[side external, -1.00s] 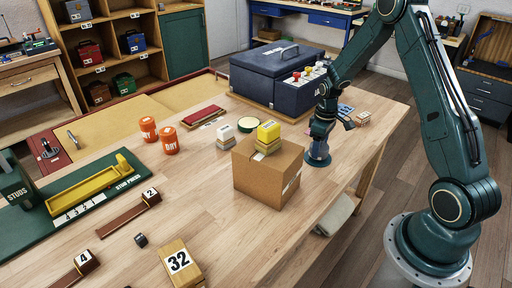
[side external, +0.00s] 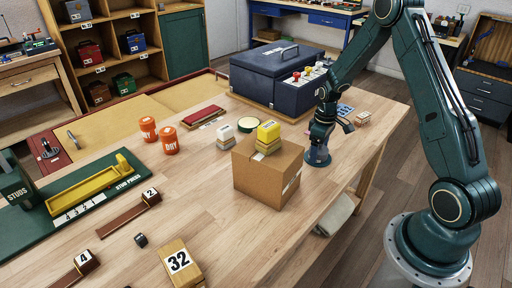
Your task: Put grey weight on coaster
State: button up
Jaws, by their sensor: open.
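A round coaster (side external: 248,125) with a dark green rim and pale top lies on the bench behind the cardboard box.
A cardboard box (side external: 262,178) with a yellow-topped block (side external: 268,135) stands mid-bench. A dark blue toolbox (side external: 272,75) is behind. The front middle is clear.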

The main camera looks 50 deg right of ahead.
notch_tip(320, 180, up, 12)
jog(key=shift+d+f, duration=0.15)
jog(key=shift+r, duration=0.3)
dwell(0.4)
dwell(0.5)
jog(key=s+a+r+t, duration=0.1)
jog(key=s+a+r, duration=0.3)
jog(key=a+r, duration=0.3)
jog(key=s+a+r+t, duration=0.2)
jog(key=s+a+r, duration=0.1)
jog(key=a+r, duration=0.4)
jog(key=s+a+r+m+t, duration=0.1)
jog(key=s+a+r+t, duration=0.1)
jog(key=s+a, duration=0.5)
jog(key=s+r, duration=0.1)
jog(key=s, duration=0.5)
jog(key=shift+s+a+r+m+t, duration=0.2)
jog(key=shift+s+r+m+t, duration=0.1)
jog(key=shift+m, duration=0.1)
